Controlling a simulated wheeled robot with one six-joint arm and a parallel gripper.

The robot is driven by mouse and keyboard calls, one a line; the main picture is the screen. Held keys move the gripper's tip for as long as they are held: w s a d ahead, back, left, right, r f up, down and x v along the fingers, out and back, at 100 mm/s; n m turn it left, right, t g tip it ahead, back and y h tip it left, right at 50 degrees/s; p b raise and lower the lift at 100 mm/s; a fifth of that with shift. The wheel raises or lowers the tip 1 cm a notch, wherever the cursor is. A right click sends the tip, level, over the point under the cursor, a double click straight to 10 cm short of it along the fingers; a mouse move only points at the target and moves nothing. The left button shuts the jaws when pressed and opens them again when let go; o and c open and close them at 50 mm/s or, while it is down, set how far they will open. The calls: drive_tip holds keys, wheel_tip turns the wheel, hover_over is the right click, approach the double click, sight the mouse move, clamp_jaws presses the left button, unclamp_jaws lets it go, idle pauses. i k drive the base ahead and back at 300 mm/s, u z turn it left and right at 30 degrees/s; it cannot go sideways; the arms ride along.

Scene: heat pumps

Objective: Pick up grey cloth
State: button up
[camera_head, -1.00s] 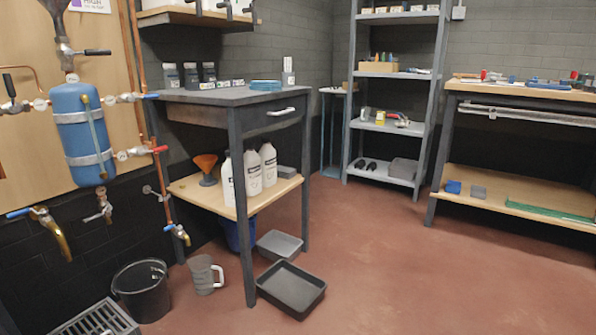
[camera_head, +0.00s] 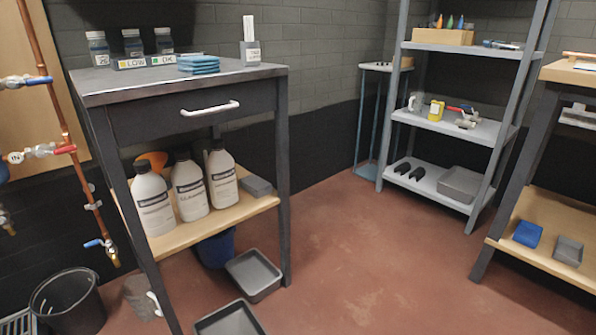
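A small grey folded piece, which looks like the grey cloth (camera_head: 568,250), lies on the low wooden shelf of the bench at the right edge. A blue piece (camera_head: 528,233) lies just left of it, apart from it. Another grey block-like item (camera_head: 257,187) sits on the lower shelf of the dark table, right of the white bottles; I cannot tell whether it is cloth. My gripper is not in view.
Grey trays (camera_head: 253,275) and a black bucket (camera_head: 70,302) are on the floor. A grey shelf rack (camera_head: 455,127) stands behind. The middle red floor (camera_head: 370,255) is clear.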

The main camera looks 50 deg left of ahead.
sight(258, 187)
drive_tip(key=u, duration=0.15)
drive_tip(key=i, duration=1.9)
drive_tip(key=u, duration=0.7)
drive_tip(key=i, duration=0.85)
drive_tip(key=u, duration=1.75)
drive_tip(key=i, duration=1)
drive_tip(key=u, duration=0.8)
